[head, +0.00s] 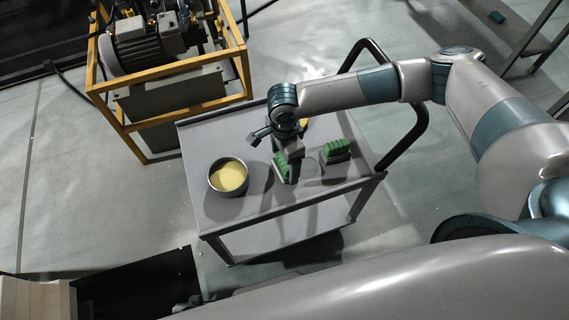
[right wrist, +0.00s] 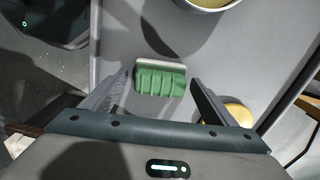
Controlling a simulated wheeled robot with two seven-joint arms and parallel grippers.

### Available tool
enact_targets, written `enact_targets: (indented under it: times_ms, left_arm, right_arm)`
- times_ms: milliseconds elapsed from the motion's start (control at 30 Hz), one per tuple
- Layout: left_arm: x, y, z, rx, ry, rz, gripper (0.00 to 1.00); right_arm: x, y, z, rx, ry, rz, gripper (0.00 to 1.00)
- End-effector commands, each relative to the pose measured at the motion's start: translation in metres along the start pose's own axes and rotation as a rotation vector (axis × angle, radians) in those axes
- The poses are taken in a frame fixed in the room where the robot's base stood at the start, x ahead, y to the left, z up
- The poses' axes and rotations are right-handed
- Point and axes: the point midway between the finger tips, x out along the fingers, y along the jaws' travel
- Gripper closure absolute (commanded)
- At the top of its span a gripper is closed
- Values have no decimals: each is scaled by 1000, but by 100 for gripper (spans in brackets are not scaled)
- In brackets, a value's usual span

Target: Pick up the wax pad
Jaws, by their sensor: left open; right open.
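Two green ribbed blocks with pale bases lie on a grey cart top. The first green block (head: 281,168) is beneath my right gripper (head: 292,158); the other green block (head: 337,150) lies to its right. In the right wrist view my right gripper (right wrist: 157,98) is open, with the first green block (right wrist: 160,80) showing between its fingers. A round yellow piece (head: 303,122) lies behind my right wrist, partly hidden; it also shows outside the right-hand finger (right wrist: 240,115). I cannot tell which piece is the wax pad. My left gripper is not in view.
A round bowl with yellow contents (head: 229,176) stands at the left of the cart top (head: 222,211). A black handle (head: 415,130) rises at the cart's right end. A yellow-framed machine (head: 165,80) stands close behind. The front of the cart top is clear.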

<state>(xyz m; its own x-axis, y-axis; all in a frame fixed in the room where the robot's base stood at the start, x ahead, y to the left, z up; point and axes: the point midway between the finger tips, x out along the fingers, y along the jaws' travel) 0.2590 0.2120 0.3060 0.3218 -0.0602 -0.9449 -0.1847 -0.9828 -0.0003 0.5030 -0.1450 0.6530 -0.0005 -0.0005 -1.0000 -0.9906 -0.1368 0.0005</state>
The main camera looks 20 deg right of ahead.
Motion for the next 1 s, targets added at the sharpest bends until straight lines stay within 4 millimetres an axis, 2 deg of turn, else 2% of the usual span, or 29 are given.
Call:
enact_targets:
  times_ms: [433, 600, 1000]
  left_arm:
    - [0, 0, -1, 0, 1, 0, 58]
    - [0, 0, -1, 0, 1, 0, 58]
    - [1, 0, 0, 0, -2, 0, 58]
  right_arm:
    - [0, 0, 0, 0, 0, 0, 20]
    - [0, 0, 0, 0, 0, 0, 58]
    - [-4, 0, 0, 0, -1, -1, 58]
